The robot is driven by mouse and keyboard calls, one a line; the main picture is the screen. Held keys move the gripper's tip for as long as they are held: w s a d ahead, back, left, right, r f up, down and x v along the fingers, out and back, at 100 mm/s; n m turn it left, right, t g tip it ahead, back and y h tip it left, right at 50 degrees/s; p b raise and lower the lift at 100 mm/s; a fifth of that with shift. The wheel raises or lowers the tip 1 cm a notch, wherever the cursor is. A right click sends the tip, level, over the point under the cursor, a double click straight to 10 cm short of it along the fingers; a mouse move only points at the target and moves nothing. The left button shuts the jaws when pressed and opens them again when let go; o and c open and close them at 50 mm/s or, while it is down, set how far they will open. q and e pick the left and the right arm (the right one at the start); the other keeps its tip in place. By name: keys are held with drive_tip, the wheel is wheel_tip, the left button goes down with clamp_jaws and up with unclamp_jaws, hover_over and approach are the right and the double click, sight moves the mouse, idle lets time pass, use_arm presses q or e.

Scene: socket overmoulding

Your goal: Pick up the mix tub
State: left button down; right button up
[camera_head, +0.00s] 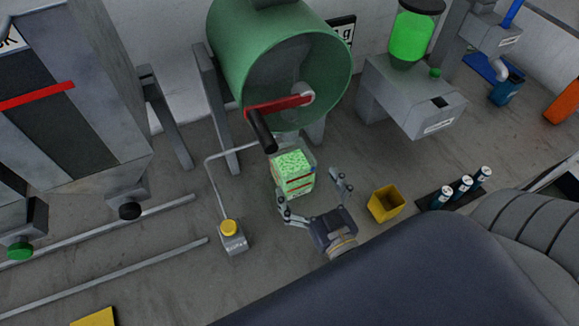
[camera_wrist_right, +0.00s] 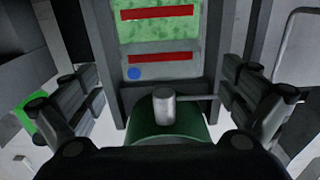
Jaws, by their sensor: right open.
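The block-shaped tub (camera_head: 293,175) with green speckled contents, red stripes and a blue dot is the likely mix tub. It stands below the green drum's mouth in the head view. My right gripper (camera_head: 312,191) is open, its fingers spread on the near side of the tub, and nothing is held. In the right wrist view the tub (camera_wrist_right: 160,45) lies ahead between the spread fingers, with its top part cut off by the frame. I cannot tell whether any finger touches it. My left gripper is not in view.
A green drum (camera_head: 232,45) with a red crank arm (camera_head: 278,105) and black handle overhangs the tub. A yellow-button post (camera_head: 231,236) stands left. A grey machine with a green hopper (camera_head: 410,37) is behind.

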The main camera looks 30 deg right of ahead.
sight(301, 173)
drive_tip(key=shift+w+r, duration=0.15)
drive_tip(key=shift+w, duration=0.8)
drive_tip(key=shift+w+d, duration=0.1)
drive_tip(key=shift+w, duration=0.5)
drive_tip(key=w+p, duration=0.2)
drive_tip(key=w, duration=0.2)
drive_tip(key=shift+f, duration=0.2)
drive_tip(key=shift+w+d+f, duration=0.1)
drive_tip(key=shift+w, duration=0.35)
drive_tip(key=shift+s, duration=0.1)
drive_tip(key=c, duration=1.8)
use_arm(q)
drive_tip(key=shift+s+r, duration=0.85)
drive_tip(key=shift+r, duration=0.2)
use_arm(e)
drive_tip(key=shift+c, duration=1.1)
